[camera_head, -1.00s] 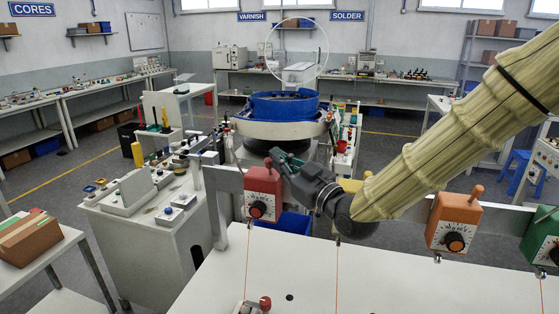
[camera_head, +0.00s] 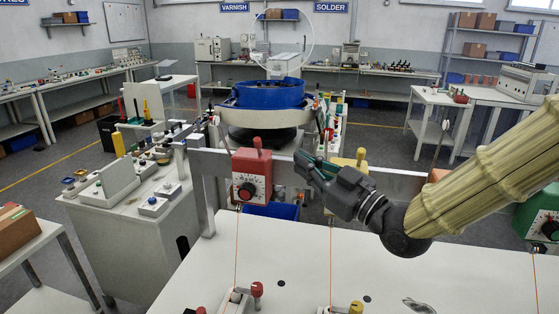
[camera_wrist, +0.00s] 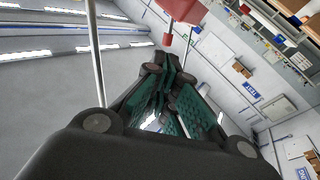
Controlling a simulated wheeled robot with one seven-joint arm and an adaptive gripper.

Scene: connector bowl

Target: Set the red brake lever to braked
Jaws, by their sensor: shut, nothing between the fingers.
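The red box (camera_head: 251,178) with a black-ringed dial hangs on the rail at the left. A short red lever (camera_head: 257,146) stands roughly upright on its top. A second red-knobbed lever (camera_head: 257,290) stands on the white table, below that box. My gripper (camera_head: 301,161) is shut and empty, just right of the red box and a little below the upper lever's tip, apart from both. In the wrist view, the green-padded fingers (camera_wrist: 160,68) are together. The red box (camera_wrist: 183,8) is at the top edge, its lever (camera_wrist: 167,40) beyond the fingertips.
The rail (camera_head: 400,180) runs behind the white table (camera_head: 330,255). A yellow box (camera_head: 345,163) is partly hidden behind my gripper, and a green box (camera_head: 540,212) is at the right. A yellow-knobbed lever (camera_head: 356,307) is at the front edge. A blue bowl (camera_head: 270,95) stands behind.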

